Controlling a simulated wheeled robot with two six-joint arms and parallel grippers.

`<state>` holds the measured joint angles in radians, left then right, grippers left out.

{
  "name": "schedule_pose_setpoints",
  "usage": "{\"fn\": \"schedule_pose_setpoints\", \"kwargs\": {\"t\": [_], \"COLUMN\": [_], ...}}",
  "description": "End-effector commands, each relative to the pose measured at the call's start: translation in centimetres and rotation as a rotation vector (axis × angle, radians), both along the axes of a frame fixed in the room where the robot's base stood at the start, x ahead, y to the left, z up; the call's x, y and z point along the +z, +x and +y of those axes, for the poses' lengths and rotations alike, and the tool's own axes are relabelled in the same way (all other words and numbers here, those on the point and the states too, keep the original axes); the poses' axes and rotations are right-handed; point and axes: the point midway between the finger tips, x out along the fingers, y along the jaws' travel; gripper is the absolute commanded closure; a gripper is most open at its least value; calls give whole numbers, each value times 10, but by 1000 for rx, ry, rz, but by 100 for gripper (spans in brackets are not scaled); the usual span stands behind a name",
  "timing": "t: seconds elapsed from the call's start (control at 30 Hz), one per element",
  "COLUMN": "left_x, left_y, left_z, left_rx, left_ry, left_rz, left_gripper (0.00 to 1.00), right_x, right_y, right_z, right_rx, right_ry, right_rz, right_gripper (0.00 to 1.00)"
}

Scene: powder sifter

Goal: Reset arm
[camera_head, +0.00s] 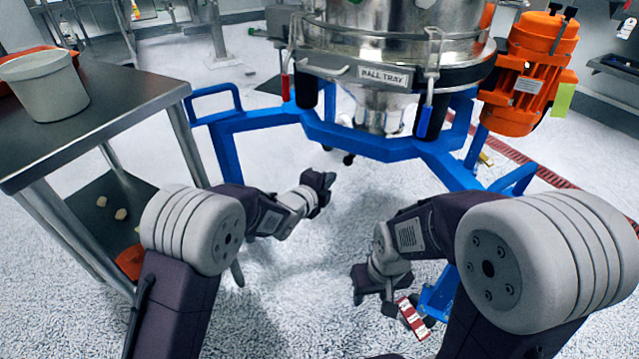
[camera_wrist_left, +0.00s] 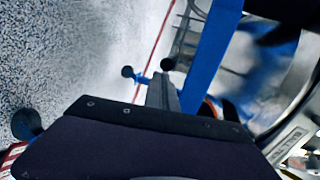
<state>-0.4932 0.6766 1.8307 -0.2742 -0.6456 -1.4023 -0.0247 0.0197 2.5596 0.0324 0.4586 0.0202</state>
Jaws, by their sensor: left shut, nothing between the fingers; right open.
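My left gripper (camera_head: 322,187) is shut and empty in the head view, held in the air in front of the sifter's blue frame. In the left wrist view its dark fingers (camera_wrist_left: 166,92) point toward the floor and blue frame. My right gripper (camera_head: 372,292) is lower and nearer, to the right of the left one, and is open with nothing in it. Both arms reach forward from the bottom of the head view. Neither gripper touches the sifter.
The steel powder sifter (camera_head: 392,35) stands ahead on a blue frame (camera_head: 385,147), with an orange motor (camera_head: 528,75) at right. A steel table (camera_head: 100,108) with a white bucket (camera_head: 45,88) is at left. A red-and-white label (camera_head: 412,317) shows beside the right gripper. Bare floor lies between the arms.

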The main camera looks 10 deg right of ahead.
Motion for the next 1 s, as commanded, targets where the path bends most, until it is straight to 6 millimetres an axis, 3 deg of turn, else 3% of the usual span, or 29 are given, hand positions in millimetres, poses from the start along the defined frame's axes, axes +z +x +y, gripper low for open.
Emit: {"fn": "schedule_pose_setpoints", "kwargs": {"t": [0.03,0.27,0.67,0.77,0.8,0.87,0.93,1.0], "left_x": [9,16,22,65,91,123,129,109], "left_y": [-8,-35,-34,-15,-9,-5,-18,-52], "left_z": [7,28,38,68,91,139,205,258], "left_rx": [1,1,16,80,123,223,405,620], "left_ry": [0,0,-2,-22,-33,-37,-82,-195], "left_rz": [1,1,-4,-51,-75,-70,84,324], "left_gripper": [100,100,100,100,100,100,100,100], "right_x": [10,21,25,38,46,60,73,81], "right_y": [0,0,0,0,0,0,0,0], "right_z": [0,0,0,0,0,0,0,0], "right_rx": [0,0,0,0,0,0,0,0], "right_ry": [0,0,0,0,0,0,0,0], "right_rz": [0,0,0,0,0,0,0,0], "right_gripper": [53,53,53,53,53,53,53,53]}}
